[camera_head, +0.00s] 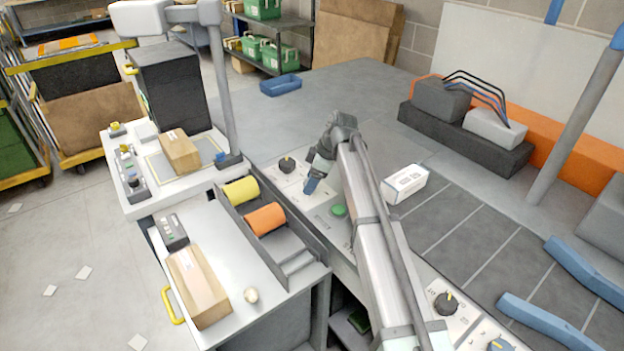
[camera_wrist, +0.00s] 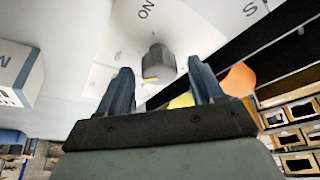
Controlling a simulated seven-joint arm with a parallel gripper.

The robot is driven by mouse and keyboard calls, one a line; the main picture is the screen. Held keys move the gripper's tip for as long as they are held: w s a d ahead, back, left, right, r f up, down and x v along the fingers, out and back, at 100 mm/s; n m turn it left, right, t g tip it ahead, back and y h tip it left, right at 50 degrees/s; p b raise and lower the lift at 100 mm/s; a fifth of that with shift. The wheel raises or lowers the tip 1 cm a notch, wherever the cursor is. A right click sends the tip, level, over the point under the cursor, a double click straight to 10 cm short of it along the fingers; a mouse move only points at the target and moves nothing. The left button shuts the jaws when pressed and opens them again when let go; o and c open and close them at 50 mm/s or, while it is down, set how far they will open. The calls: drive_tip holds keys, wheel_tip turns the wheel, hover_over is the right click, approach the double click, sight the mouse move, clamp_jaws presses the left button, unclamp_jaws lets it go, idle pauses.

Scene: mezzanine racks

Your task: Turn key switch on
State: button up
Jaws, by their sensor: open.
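A dark round switch knob (camera_wrist: 158,62) with a yellow mark shows in the wrist view, beside the printed word ON on a pale panel. It appears between my fingertips, beyond them, with no clear contact. In the head view a dark knob (camera_head: 286,164) on the pale panel, apparently the same one, stands just left of my gripper (camera_head: 311,184). My gripper is open and empty in the wrist view (camera_wrist: 161,70), its two blue-grey fingers apart. In the head view the fingertips are small and partly hard to make out.
A green button (camera_head: 338,211) and a white box (camera_head: 405,183) are near my arm. Another dark knob (camera_head: 445,302) sits at the panel's near end. Yellow (camera_head: 240,190) and orange (camera_head: 265,219) rolls lie in a rack to the left.

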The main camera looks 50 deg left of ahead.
drive_tip(key=c, duration=1.1)
drive_tip(key=shift+o, duration=0.2)
drive_tip(key=shift+m, duration=0.4)
drive_tip(key=m, duration=0.1)
drive_tip(key=m+t, duration=0.1)
drive_tip(key=m, duration=0.1)
drive_tip(key=shift+s+d+m+y, duration=0.15)
drive_tip(key=shift+m+y, duration=0.15)
drive_tip(key=shift+y, duration=0.1)
drive_tip(key=m+t, duration=0.1)
drive_tip(key=m, duration=0.1)
drive_tip(key=m+t, duration=0.1)
drive_tip(key=m, duration=0.1)
drive_tip(key=shift+s+m+y, duration=0.1)
drive_tip(key=shift+m+y, duration=0.2)
drive_tip(key=m+t, duration=0.2)
drive_tip(key=m, duration=0.2)
drive_tip(key=shift+s, duration=0.1)
drive_tip(key=shift+s+m+t+h, duration=0.1)
drive_tip(key=shift+m+t+h, duration=0.25)
drive_tip(key=shift+m, duration=0.85)
drive_tip(key=shift+m+t+h, duration=0.25)
drive_tip(key=shift+m+h, duration=0.1)
drive_tip(key=shift+m, duration=0.85)
